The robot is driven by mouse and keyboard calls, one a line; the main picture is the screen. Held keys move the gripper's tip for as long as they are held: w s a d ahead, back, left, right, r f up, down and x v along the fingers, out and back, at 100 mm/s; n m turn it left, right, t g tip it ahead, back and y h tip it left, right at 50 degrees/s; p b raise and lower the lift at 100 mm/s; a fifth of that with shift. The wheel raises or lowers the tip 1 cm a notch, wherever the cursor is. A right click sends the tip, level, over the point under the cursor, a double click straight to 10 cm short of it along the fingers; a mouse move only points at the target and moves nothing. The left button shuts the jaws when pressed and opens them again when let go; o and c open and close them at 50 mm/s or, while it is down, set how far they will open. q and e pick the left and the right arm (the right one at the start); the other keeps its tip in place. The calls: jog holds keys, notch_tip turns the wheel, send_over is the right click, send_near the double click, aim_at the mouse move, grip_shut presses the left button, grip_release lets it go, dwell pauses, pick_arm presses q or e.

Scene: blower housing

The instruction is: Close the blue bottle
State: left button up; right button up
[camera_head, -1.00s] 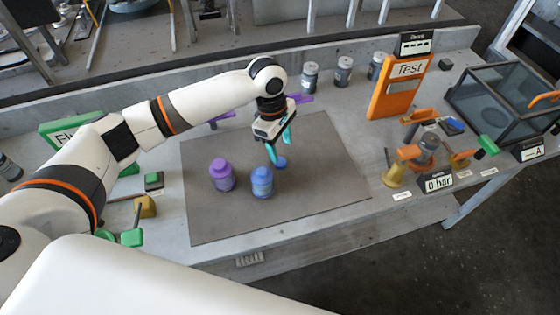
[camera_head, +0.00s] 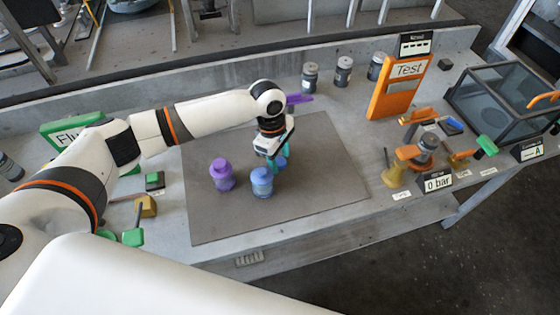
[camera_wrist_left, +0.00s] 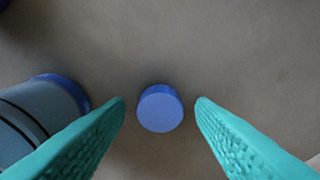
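The blue bottle (camera_head: 262,184) stands upright on the dark grey mat (camera_head: 335,187). Its top shows in the head view, but whether it is open is too small to tell. A small round blue cap (camera_wrist_left: 160,108) lies on the mat behind the bottle; it also shows partly in the head view (camera_head: 282,163). My left gripper (camera_head: 273,161) points down over the cap. In the wrist view its two teal fingers (camera_wrist_left: 160,112) are apart, one on each side of the cap, not touching it. The bottle (camera_wrist_left: 42,115) shows at the left there. My right gripper is not in view.
A purple bottle (camera_head: 222,175) stands just left of the blue one. Several grey jars (camera_head: 343,72) stand at the back. An orange Test stand (camera_head: 398,88) and a gauge fixture (camera_head: 425,150) are at the right. The mat's right side is clear.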

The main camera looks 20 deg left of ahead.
aim_at(279, 161)
pick_arm(q)
jog(key=c, duration=0.8)
jog(key=shift+c, duration=0.2)
notch_tip(279, 161, up, 10)
